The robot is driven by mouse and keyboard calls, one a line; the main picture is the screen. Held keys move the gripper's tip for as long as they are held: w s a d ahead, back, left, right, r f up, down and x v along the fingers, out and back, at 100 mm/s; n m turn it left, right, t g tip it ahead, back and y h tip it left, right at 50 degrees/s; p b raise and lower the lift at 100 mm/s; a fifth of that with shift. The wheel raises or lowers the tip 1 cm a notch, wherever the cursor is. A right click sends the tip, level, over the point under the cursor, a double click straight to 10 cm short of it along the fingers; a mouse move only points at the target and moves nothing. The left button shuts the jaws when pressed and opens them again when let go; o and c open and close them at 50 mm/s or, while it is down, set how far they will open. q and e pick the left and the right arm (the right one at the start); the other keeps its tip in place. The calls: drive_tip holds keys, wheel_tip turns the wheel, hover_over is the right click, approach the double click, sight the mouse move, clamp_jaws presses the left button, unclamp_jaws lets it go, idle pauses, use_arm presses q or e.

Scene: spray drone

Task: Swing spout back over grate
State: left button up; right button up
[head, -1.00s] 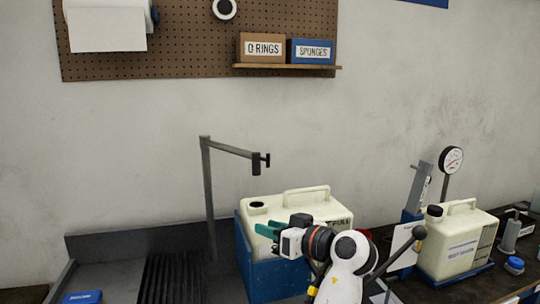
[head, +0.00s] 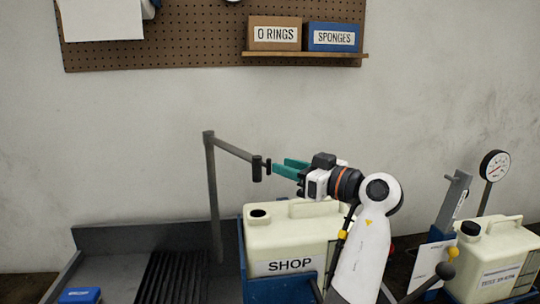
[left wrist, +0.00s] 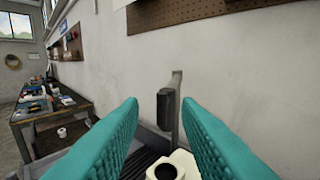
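The grey spout (head: 232,148) reaches right from its upright post (head: 212,195), and its dark hanging end (head: 257,169) is above the jug's open mouth (head: 259,212). The spout end also shows between my fingers in the left wrist view (left wrist: 166,106). My left gripper (head: 277,168) is open and empty, its teal fingertips just right of a small peg (head: 268,167) at the spout's end. Whether they touch it I cannot tell. The black ribbed grate (head: 172,278) lies in the sink left of the jug. My right gripper is not in view.
The cream jug marked SHOP (head: 285,241) stands in a blue holder below my left gripper. A second jug (head: 494,260) and a gauge (head: 494,166) stand at right. A blue item (head: 80,296) lies at the sink's left. The space above the grate is clear.

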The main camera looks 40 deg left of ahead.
sight(269, 162)
use_arm(q)
drive_tip(key=a+p, duration=0.1)
drive_tip(key=a, duration=0.4)
drive_tip(key=shift+a, duration=0.4)
drive_tip(key=shift+a+f, duration=0.1)
drive_tip(key=shift+a, duration=0.05)
drive_tip(key=shift+c, duration=0.5)
clamp_jaws()
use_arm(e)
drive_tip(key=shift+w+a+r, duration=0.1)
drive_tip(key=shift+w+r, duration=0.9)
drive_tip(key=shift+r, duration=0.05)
